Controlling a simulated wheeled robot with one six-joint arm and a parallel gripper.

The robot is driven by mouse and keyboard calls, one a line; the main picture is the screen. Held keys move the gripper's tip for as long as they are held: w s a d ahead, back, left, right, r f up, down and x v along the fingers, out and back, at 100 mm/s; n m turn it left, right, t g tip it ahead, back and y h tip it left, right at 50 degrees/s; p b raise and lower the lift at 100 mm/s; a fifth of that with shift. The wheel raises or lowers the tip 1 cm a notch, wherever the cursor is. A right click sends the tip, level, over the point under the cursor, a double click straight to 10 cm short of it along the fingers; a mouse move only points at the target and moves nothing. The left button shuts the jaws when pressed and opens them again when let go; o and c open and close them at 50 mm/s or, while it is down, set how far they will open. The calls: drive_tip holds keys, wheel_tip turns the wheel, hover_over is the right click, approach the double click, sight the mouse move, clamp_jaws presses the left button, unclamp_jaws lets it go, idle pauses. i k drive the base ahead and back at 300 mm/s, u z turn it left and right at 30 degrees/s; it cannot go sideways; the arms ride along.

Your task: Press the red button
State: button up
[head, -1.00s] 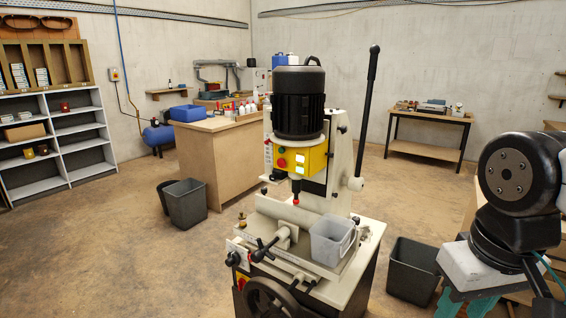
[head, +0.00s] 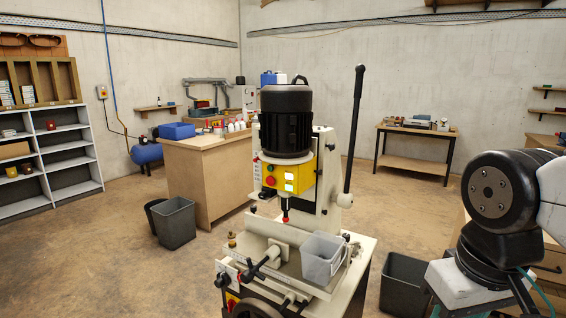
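A red button (head: 270,181) sits low on the left part of the yellow control box (head: 304,174) of a drilling or milling machine (head: 286,122). Another small button is just above it, and lit white-green panels are to its right. Part of my arm (head: 500,195) shows at the right edge, well apart from the machine. My gripper is not in view. A red part on a yellow plate (head: 232,301) also shows low on the machine's front, partly hidden by a handwheel.
A grey bin (head: 173,223) stands left of the machine, and a dark bin (head: 402,284) stands between it and my arm. A clear tub (head: 322,258) sits on the machine bed. A wooden workbench (head: 200,180) is behind. Floor at front left is clear.

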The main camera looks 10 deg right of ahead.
sight(271, 182)
drive_tip(key=z, duration=0.2)
drive_tip(key=i, duration=0.9)
drive_tip(key=u, duration=0.65)
